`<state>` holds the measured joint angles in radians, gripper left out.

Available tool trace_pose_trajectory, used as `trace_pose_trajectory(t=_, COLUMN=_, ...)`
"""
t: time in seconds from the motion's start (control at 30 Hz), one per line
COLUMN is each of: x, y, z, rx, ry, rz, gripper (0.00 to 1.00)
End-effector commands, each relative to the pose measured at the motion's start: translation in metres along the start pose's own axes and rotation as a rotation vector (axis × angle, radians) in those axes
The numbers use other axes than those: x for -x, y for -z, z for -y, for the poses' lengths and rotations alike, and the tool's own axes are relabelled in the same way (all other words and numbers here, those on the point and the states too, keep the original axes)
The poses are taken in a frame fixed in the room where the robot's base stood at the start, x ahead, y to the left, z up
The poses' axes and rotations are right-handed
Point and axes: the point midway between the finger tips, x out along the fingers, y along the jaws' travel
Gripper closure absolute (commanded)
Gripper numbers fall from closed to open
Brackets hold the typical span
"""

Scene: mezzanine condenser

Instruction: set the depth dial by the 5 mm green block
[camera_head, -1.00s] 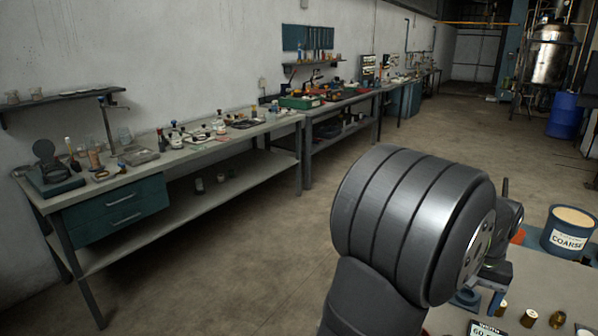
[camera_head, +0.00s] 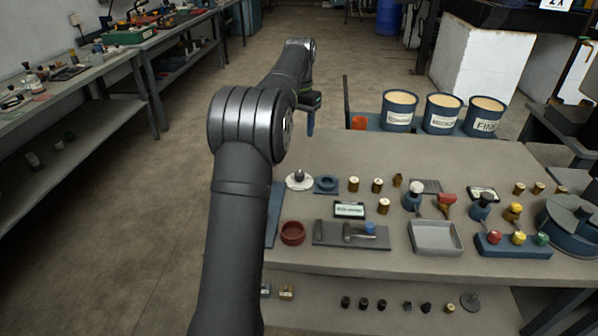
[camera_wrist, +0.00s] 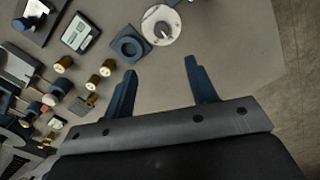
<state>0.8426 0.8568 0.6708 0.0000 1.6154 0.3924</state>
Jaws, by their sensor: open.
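A white round dial with a dark knob (camera_head: 299,180) lies at the far left of the bench. It shows at the top of the wrist view (camera_wrist: 160,27). I cannot read its marks. A green-topped piece (camera_head: 542,239) stands at the right end of a blue rack beside yellow and red ones. I cannot tell if it is the 5 mm block. My gripper (camera_head: 310,124) hangs beyond the far left end of the bench, partly behind my arm. In the wrist view, my gripper (camera_wrist: 160,68) is open and empty, with the dial ahead of its fingertips.
A blue square block with a ring (camera_head: 327,184) is beside the dial. Several brass cylinders (camera_head: 377,185), a small display (camera_head: 349,210), a red bowl (camera_head: 292,232), a slab with a lever (camera_head: 350,236) and a grey tray (camera_head: 435,250) stand nearby. Labelled buckets (camera_head: 399,111) line the far side.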

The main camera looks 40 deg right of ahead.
Motion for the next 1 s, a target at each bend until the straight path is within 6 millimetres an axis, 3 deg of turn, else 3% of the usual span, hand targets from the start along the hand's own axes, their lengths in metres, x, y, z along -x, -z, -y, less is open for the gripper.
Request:
trace_pose_trajectory(t=0.23, x=-0.022, y=0.001, z=0.003, rx=-0.009, ry=-0.001, rz=0.002, gripper=0.48)
trace_pose_trajectory(t=0.7, x=-0.123, y=0.000, z=0.002, rx=-0.008, ry=-0.001, rz=0.003, gripper=0.48)
trace_pose_trajectory(t=1.0, x=-0.166, y=0.001, z=0.002, rx=-0.007, ry=0.000, rz=-0.001, gripper=0.48)
